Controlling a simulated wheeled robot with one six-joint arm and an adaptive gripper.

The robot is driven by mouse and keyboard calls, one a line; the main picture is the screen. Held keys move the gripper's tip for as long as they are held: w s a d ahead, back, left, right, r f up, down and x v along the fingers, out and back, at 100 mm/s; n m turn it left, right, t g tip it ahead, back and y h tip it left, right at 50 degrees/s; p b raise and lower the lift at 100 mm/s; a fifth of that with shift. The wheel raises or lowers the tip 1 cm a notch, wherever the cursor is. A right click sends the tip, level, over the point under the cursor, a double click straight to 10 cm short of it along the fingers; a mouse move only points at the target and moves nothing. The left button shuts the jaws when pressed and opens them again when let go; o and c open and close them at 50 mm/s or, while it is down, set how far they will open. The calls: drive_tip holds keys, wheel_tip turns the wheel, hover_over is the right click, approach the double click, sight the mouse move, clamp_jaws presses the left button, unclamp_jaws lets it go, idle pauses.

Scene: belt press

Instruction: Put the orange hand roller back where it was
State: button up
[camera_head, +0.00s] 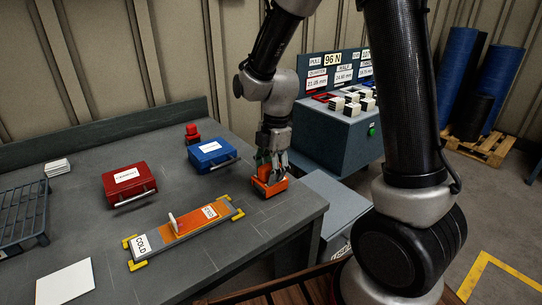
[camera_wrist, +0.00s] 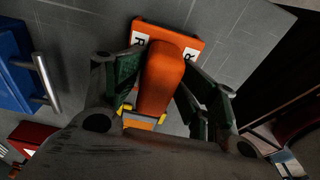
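The orange hand roller (camera_head: 268,189) is at the right part of the grey bench, close to its right edge. It looks upright, on or just above the bench top; I cannot tell which. My gripper (camera_head: 272,165) points down over it. In the wrist view, the rounded handle of the orange hand roller (camera_wrist: 163,78) lies between the two fingers of my gripper (camera_wrist: 163,62). The fingers appear closed against both its sides. White R labels show on its orange body. The roller's underside is hidden.
Left of the roller is a belt strip in a fixture with yellow corners (camera_head: 135,266). A blue case (camera_head: 212,153), a red case (camera_head: 128,182), a wire rack (camera_head: 22,212) and a white sheet (camera_head: 64,282) lie on the bench. A display console (camera_head: 338,125) stands behind right.

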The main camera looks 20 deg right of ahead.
drive_tip(key=r, duration=0.4)
drive_tip(key=d+r, duration=0.1)
drive_tip(key=r, duration=0.6)
drive_tip(key=shift+w+d+r, duration=0.15)
drive_tip(key=shift+w+r, duration=0.15)
drive_tip(key=shift+r, duration=0.1)
drive_tip(key=s+d+r+m+t, duration=0.2)
drive_tip(key=s+d+m, duration=0.4)
drive_tip(key=s+m, duration=0.3)
drive_tip(key=s+d+r+m+t+h, duration=0.1)
drive_tip(key=s+d+r+m, duration=0.4)
drive_tip(key=s+m, duration=0.5)
drive_tip(key=d+m+t, duration=0.1)
drive_tip(key=d+m, duration=0.1)
drive_tip(key=shift+s+d+r+m+t, duration=0.15)
drive_tip(key=shift+s+d+m+t, duration=0.15)
drive_tip(key=shift+t, duration=0.1)
